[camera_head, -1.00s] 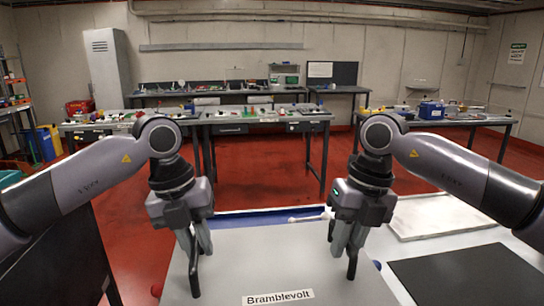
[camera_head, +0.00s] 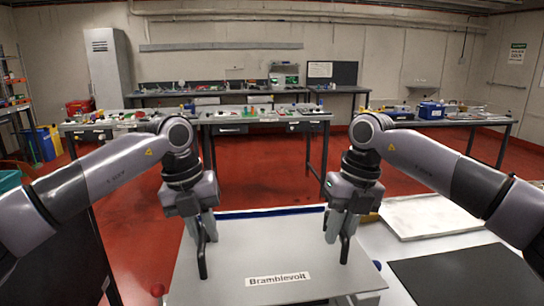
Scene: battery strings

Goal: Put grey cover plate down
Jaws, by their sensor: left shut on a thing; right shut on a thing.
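The grey cover plate (camera_head: 270,247) is a flat, wide panel with a white "Bramblevolt" label (camera_head: 278,279) near its front edge. It lies roughly level at the front centre and has a black handle on each side. My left gripper (camera_head: 205,232) is shut on the plate's left handle (camera_head: 202,264). My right gripper (camera_head: 337,232) is shut on its right handle (camera_head: 345,250). The plate hides most of what lies beneath it, so I cannot tell whether it touches anything below. A blue edge (camera_head: 265,212) shows just behind it.
A white tray (camera_head: 398,231) and a black mat (camera_head: 465,280) lie on the light surface to the right. A small blue knob (camera_head: 377,265) and a red knob (camera_head: 157,290) show beside the plate. Benches stand far back across the red floor.

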